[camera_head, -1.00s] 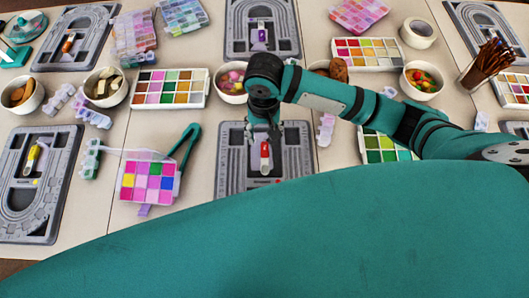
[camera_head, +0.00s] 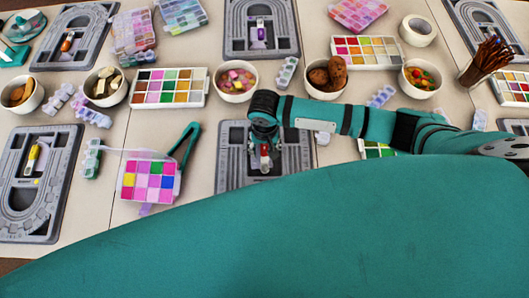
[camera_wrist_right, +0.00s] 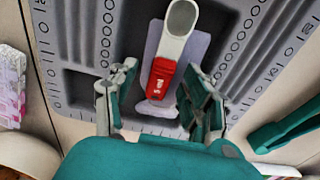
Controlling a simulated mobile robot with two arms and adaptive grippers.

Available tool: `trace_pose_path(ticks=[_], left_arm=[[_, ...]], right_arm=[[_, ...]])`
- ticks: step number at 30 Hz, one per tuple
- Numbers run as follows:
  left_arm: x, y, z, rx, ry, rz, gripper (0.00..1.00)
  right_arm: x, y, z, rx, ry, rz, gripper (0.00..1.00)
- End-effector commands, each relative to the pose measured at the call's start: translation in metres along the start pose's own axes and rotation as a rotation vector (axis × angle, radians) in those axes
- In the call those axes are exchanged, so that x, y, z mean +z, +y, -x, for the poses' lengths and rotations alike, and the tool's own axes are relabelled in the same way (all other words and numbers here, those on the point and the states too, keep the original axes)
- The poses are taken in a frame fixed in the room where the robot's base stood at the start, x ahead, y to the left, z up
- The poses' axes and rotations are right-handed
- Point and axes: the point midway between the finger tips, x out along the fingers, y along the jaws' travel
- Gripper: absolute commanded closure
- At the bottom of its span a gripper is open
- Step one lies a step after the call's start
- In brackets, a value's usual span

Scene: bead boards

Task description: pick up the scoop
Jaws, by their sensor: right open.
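A scoop with a red handle (camera_wrist_right: 163,78) and a pale bowl (camera_wrist_right: 181,18) lies on a light patch in the middle of a grey bead board (camera_head: 233,180). In the head view only a little of its red part (camera_head: 264,149) shows below my right wrist. My right gripper (camera_wrist_right: 158,82) is open. In the right wrist view its fingers are on either side of the red handle, with gaps on both sides. It also shows over the board in the head view (camera_head: 264,157). My left gripper is not in view.
Similar boards hold a yellow scoop (camera_head: 33,158), a purple one (camera_head: 260,30) and an orange one (camera_head: 67,42). A bead box (camera_head: 149,181) stands left of the middle board. Bowls (camera_head: 236,82) and a paint tray (camera_head: 168,88) stand behind.

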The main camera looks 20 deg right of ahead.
Motion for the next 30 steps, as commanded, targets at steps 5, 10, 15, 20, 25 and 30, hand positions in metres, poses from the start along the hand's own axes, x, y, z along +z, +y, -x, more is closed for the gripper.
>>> trace_pose_path(ticks=[5, 10, 15, 20, 25, 30], left_arm=[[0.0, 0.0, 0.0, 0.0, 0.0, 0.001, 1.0], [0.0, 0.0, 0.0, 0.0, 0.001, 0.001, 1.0], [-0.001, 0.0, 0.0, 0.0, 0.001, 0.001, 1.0], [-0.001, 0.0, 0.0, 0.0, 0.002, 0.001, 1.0], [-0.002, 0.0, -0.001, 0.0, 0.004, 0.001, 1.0], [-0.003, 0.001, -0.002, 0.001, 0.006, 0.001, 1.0]], right_arm=[[0.0, 0.0, 0.0, 0.0, -0.001, 0.0, 0.64], [0.0, 0.0, 0.001, 0.0, -0.001, 0.0, 0.86], [0.0, 0.0, 0.001, 0.0, -0.001, 0.0, 0.97], [0.0, 0.0, 0.002, -0.001, 0.0, 0.0, 0.98], [0.0, -0.001, 0.021, -0.003, 0.0, 0.001, 0.98], [-0.001, -0.001, 0.057, -0.004, 0.002, 0.001, 0.98]])
